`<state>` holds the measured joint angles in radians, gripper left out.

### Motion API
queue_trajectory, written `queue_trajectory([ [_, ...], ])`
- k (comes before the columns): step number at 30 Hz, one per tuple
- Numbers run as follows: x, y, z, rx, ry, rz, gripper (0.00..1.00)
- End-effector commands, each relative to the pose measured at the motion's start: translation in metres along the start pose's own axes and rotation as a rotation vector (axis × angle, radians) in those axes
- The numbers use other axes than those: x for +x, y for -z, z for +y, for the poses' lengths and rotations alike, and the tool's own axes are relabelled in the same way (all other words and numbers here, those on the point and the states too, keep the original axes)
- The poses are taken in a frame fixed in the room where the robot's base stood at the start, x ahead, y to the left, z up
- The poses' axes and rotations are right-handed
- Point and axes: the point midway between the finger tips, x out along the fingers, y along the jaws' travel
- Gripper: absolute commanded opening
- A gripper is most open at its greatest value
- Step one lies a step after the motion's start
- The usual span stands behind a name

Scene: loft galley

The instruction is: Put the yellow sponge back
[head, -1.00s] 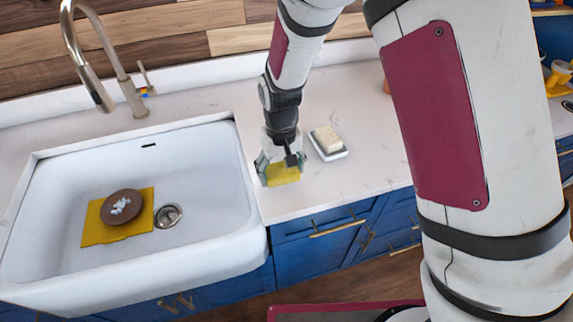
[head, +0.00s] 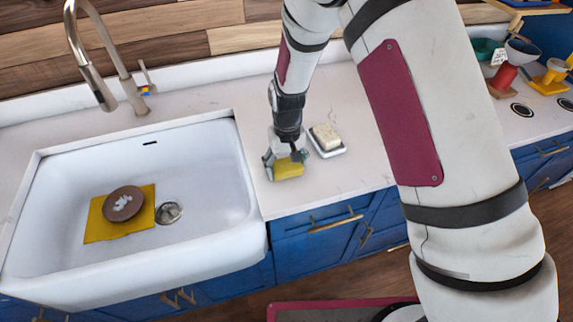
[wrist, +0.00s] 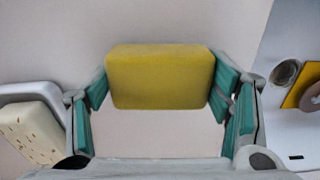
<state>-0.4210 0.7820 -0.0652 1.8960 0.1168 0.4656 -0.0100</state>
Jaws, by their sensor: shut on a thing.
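The yellow sponge (head: 288,167) is between the fingers of my gripper (head: 284,168), over the white counter just right of the sink. In the wrist view the sponge (wrist: 160,77) spans the gap between the green finger pads of my gripper (wrist: 160,90), which press on its two ends. I cannot tell whether its underside touches the counter. The dish (wrist: 30,90) also shows at the left of the wrist view.
The white sink (head: 215,165) lies left of my gripper. The faucet (head: 115,60) stands behind. A red item (head: 503,78) and other kitchenware stand at far right.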

Motion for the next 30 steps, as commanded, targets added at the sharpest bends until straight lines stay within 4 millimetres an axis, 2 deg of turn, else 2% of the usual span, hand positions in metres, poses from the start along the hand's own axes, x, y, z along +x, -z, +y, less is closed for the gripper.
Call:
queue_trajectory([
  [2,0.003,0.0,0.0,0.0,0.0,-0.001,0.46],
  [3,0.003,0.0,0.0,0.0,0.0,-0.001,0.77],
  [5,0.003,0.0,0.0,0.0,0.0,-0.001,0.91],
  [6,0.003,0.0,0.0,0.0,0.0,-0.001,0.93],
  [15,0.002,0.0,0.0,0.0,0.0,-0.001,0.93],
  [19,-0.005,0.001,0.0,0.0,0.0,0.002,0.93],
  [23,-0.022,0.002,0.0,0.0,0.001,0.004,0.93],
  [30,-0.071,0.002,0.0,0.0,0.0,0.005,0.93],
])
